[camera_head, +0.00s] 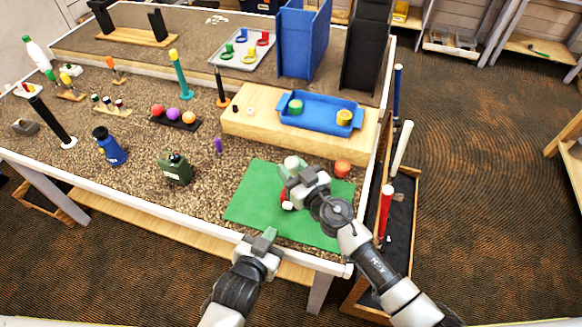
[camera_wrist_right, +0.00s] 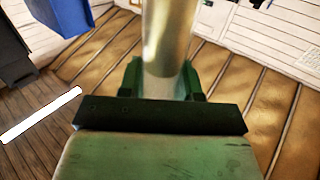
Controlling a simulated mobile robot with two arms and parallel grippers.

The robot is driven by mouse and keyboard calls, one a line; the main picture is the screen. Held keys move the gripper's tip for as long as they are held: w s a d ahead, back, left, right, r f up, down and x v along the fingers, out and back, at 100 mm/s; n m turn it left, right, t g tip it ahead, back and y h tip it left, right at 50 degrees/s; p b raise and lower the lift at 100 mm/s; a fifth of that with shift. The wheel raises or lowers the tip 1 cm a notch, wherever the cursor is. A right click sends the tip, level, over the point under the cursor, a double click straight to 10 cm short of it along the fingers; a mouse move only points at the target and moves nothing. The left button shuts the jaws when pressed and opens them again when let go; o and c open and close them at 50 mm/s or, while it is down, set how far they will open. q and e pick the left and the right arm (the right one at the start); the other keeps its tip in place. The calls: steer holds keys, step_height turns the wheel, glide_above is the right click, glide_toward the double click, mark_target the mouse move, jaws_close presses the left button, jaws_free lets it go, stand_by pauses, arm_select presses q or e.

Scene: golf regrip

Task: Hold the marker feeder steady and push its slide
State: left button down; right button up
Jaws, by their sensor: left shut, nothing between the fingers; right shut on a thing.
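My right gripper (camera_head: 304,182) is above the green mat (camera_head: 247,197) at the table's front right. In the right wrist view it is shut on a pale, brassy cylinder (camera_wrist_right: 168,42), which stands between the green fingers. In the head view, a white rounded top (camera_head: 291,161) and a small red and white part (camera_head: 286,205) show beside this gripper; the rest is hidden. I cannot tell for sure that this is the marker feeder, and no slide is clearly visible. My left gripper (camera_head: 264,240) is shut and empty at the table's front edge, below and left of the right one.
A wooden block (camera_head: 240,124) with a blue tray (camera_head: 318,121) stands behind the mat. An orange-red round piece (camera_head: 342,168) sits at the mat's back right. A dark green canister (camera_head: 174,168) and a blue bottle (camera_head: 109,150) stand to the left. Clubs lean at the right edge.

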mark_target(283, 224)
stand_by(0.8)
arm_select(q)
steer(key=n, duration=0.2)
steer(key=f+n+g+h, duration=0.1)
steer(key=n, duration=0.1)
steer(key=shift+s+f, duration=0.1)
steer(key=shift+f, duration=0.05)
steer(key=n+g+h, duration=0.1)
steer(key=n, duration=0.2)
steer(key=s+f+n+g+h, duration=0.1)
steer(key=n+g, duration=0.1)
steer(key=n, duration=0.2)
steer(key=s+f+n+g+h, duration=0.1)
steer(key=n+g, duration=0.1)
steer(key=n, duration=0.1)
steer(key=shift+s, duration=0.2)
steer(key=shift+w, duration=0.1)
steer(key=shift+w+d, duration=0.45)
steer(key=shift+w, duration=0.9)
steer(key=shift+w+d, duration=0.45)
steer(key=shift+w, duration=0.95)
steer(key=shift+w+d, duration=0.45)
steer(key=shift+w, duration=0.9)
steer(key=shift+w, duration=0.1)
steer(key=shift+w+d, duration=0.1)
steer(key=shift+w, duration=0.25)
